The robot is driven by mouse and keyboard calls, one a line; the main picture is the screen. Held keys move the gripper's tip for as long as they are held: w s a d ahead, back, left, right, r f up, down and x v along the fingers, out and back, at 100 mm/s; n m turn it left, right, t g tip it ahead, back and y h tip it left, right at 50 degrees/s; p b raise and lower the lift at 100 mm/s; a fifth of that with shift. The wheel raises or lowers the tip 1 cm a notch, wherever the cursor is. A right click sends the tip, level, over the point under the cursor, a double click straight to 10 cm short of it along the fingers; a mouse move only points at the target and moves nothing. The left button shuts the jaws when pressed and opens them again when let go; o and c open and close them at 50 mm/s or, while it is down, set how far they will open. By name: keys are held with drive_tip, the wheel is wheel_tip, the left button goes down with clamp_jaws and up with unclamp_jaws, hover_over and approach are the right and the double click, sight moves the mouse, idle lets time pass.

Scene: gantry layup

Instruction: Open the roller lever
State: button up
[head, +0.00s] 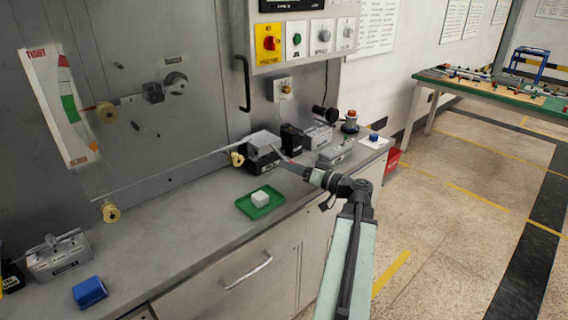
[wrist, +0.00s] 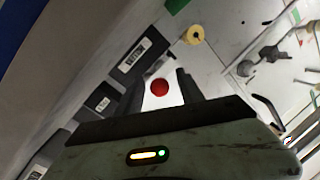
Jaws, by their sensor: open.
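My gripper (head: 282,158) reaches over the bench toward a black box with a pale grey top (head: 263,139), beside a yellow roller. In the wrist view my gripper (wrist: 160,82) is open, with its two dark fingers apart. A round red knob (wrist: 159,88) shows between the fingers against a pale surface. It appears to be the end of the roller lever; the rest of the lever is hidden or not clear. I cannot tell whether the fingers touch the knob. The yellow roller (wrist: 194,35) lies beyond the fingertips; it also shows in the head view (head: 237,159).
A blue block (head: 90,292) and a grey unit (head: 60,256) stand at the left. A red-topped button (head: 350,117) stands at the back right. The middle-left bench is clear.

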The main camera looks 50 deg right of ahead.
drive_tip(key=w, duration=0.3)
drive_tip(key=shift+w+a, duration=0.15)
drive_tip(key=shift+a, duration=0.05)
clamp_jaws()
idle(1.3)
